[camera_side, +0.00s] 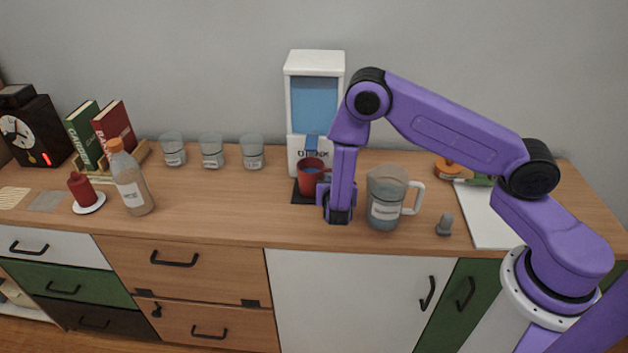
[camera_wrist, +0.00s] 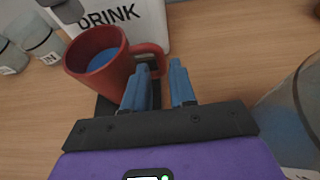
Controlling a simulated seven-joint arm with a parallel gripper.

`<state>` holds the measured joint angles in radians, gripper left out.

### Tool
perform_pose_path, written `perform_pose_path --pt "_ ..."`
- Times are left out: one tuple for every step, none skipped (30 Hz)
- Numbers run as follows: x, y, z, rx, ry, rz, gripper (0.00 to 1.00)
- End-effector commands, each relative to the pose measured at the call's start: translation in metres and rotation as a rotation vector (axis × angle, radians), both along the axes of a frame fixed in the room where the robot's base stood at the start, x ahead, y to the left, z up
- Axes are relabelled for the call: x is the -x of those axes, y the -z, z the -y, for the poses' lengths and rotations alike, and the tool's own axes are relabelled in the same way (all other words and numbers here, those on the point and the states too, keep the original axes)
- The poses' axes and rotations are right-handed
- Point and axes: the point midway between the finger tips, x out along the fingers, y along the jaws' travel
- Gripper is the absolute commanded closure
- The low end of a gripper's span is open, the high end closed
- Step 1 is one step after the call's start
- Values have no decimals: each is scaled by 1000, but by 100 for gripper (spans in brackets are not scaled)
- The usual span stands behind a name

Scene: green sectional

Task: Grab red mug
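The red mug (camera_side: 310,180) stands upright on the black base of the drink dispenser, with blue liquid inside. In the wrist view the mug (camera_wrist: 92,73) is at upper left, its handle (camera_wrist: 157,50) pointing right toward my fingers. My gripper (camera_side: 340,217) points down just to the right of the mug. In the wrist view my gripper (camera_wrist: 160,75) has its two blue fingers apart, with a gap between them and nothing clearly held. The left fingertip overlaps the handle in this view; I cannot tell whether they touch.
The white drink dispenser (camera_side: 315,65) stands behind the mug. A clear pitcher (camera_side: 386,200) is close on my gripper's right, and also shows in the wrist view (camera_wrist: 297,115). Several glasses (camera_side: 212,151) stand to the left. A bottle (camera_side: 131,182) is farther left.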

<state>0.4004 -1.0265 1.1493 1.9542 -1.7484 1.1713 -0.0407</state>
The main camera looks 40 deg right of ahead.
Motion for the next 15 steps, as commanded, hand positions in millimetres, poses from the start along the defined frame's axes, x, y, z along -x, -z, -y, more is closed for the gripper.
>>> perform_pose_path --pt "-4 4 7 1 5 -1 74" --pt "-7 6 10 0 5 0 74" --pt "-11 8 13 -1 6 1 74" --pt "-14 10 16 -1 5 -1 74" --pt "-17 11 19 -1 6 0 74" --pt "-20 13 22 -1 5 -1 74" --pt "-22 14 23 -1 4 -1 74" --pt "-24 15 25 -1 4 0 74" --pt "-26 16 26 -1 3 0 74" --pt "-27 17 27 -1 2 -1 74" --pt "-27 17 28 -1 2 -1 74" --pt "-28 17 28 -1 2 -1 74" --pt "-28 18 28 -1 2 -1 74" --pt "-28 17 28 -1 2 -1 74" --pt "-28 17 28 0 2 -1 74"
